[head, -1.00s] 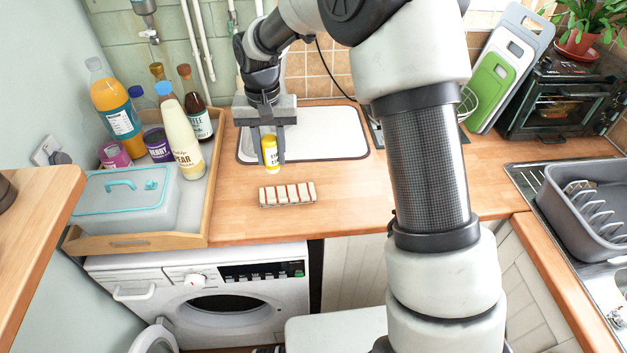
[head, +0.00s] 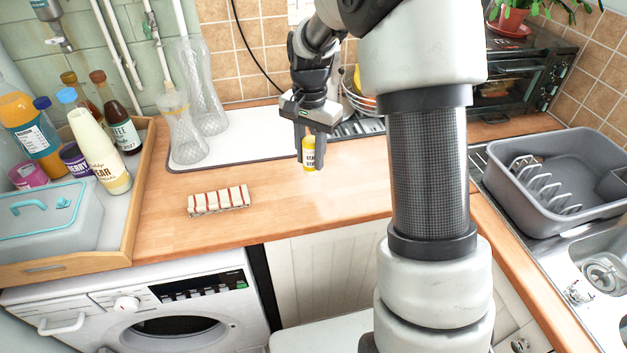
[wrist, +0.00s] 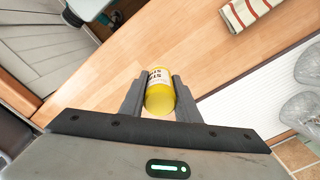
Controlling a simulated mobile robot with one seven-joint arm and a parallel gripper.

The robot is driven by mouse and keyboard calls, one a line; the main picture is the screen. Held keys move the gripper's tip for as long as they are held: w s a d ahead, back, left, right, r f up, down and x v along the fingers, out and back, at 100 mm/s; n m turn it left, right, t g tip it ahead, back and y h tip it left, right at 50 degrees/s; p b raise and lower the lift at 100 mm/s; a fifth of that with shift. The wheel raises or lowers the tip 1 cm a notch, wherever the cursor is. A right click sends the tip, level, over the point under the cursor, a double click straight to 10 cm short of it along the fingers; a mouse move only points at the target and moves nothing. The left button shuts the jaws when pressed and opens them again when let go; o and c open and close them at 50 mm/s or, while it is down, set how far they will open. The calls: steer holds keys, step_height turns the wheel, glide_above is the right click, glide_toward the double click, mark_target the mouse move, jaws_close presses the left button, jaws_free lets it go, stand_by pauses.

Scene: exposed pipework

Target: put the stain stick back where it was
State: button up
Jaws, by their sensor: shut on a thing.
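The stain stick (head: 309,154) is a small yellow cylinder with a white label. My gripper (head: 311,160) is shut on it and holds it upright over the wooden worktop (head: 345,185), in front of the right end of the white mat. The wrist view also shows the stain stick (wrist: 160,92) between the two dark fingers of my gripper (wrist: 158,95). In the head view its bottom seems to be above the worktop, but the exact gap is hard to tell.
A striped cloth bundle (head: 219,200) lies on the worktop to the left. The white mat (head: 255,135) carries two clear bottles (head: 186,137). A wooden tray (head: 133,205) with bottles and a lidded box stands far left. A grey dish rack (head: 560,180) sits right.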

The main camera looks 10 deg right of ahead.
steer(key=shift+f, duration=3.25)
steer(key=shift+f, duration=0.1)
steer(key=o, duration=1)
steer(key=shift+o, duration=0.2)
